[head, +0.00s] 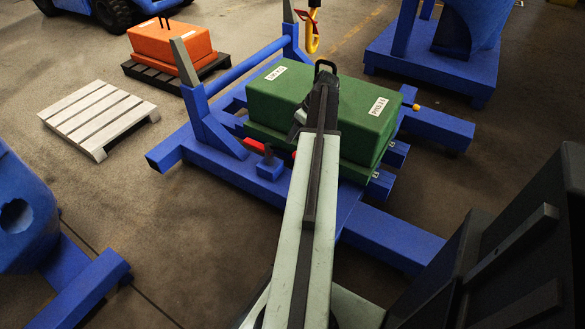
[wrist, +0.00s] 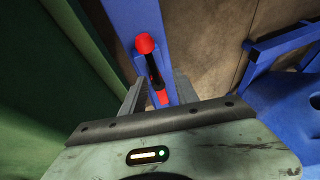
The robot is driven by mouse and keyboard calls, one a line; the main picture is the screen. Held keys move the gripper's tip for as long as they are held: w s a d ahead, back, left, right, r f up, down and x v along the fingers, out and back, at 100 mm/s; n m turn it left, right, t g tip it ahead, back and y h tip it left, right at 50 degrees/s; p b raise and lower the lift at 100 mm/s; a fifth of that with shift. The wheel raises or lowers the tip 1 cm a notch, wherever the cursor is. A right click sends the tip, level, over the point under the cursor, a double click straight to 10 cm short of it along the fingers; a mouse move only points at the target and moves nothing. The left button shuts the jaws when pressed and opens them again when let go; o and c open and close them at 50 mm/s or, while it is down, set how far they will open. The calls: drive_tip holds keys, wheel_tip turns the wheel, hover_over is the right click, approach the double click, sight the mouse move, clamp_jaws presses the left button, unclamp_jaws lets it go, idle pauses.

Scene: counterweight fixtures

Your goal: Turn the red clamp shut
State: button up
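The red clamp (head: 255,146) sits on the blue fixture frame (head: 215,168), at the front left of the green counterweight block (head: 325,105). A small red patch also shows right beside my arm. In the wrist view the clamp (wrist: 145,44) has a red rounded end, a dark middle and a red lower part. My gripper (wrist: 160,92) is open, one finger on each side of the clamp's lower red part. I cannot tell whether the fingers touch it.
The green block (wrist: 35,90) fills the left of the wrist view. A yellow hook (head: 312,35) hangs behind the block. An orange block (head: 170,42) on a dark pallet and an empty pale pallet (head: 97,117) stand at the left. Blue stands surround open floor.

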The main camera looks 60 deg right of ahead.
drive_tip(key=f+b, duration=0.4)
drive_tip(key=f, duration=0.1)
drive_tip(key=w+f+b, duration=0.1)
drive_tip(key=f+b, duration=0.2)
drive_tip(key=shift+w+d+f, duration=0.1)
drive_tip(key=shift+c, duration=0.4)
clamp_jaws()
idle(1.0)
